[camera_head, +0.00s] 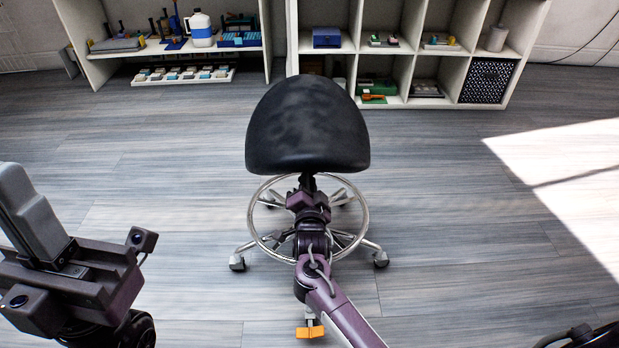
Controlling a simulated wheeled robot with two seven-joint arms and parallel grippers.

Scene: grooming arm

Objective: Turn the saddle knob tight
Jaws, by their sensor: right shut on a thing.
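A stool with a black saddle seat (307,128) stands on the floor in the middle of the head view. My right arm reaches in from the bottom. My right gripper (304,196) is just below the front edge of the seat, in front of the stool's post, and is shut on the saddle knob. The gripper hides the knob, so its angle does not show. My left gripper (32,212) is at the left edge, well away from the stool, with its grey fingers pointing up. Its finger gap is not clear.
A chrome foot ring (253,222) and a wheeled base surround the stool's post. A small orange piece (310,331) shows beside my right arm at the bottom. White shelves (409,48) with boxes and trays stand at the back. The floor (450,210) around the stool is clear.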

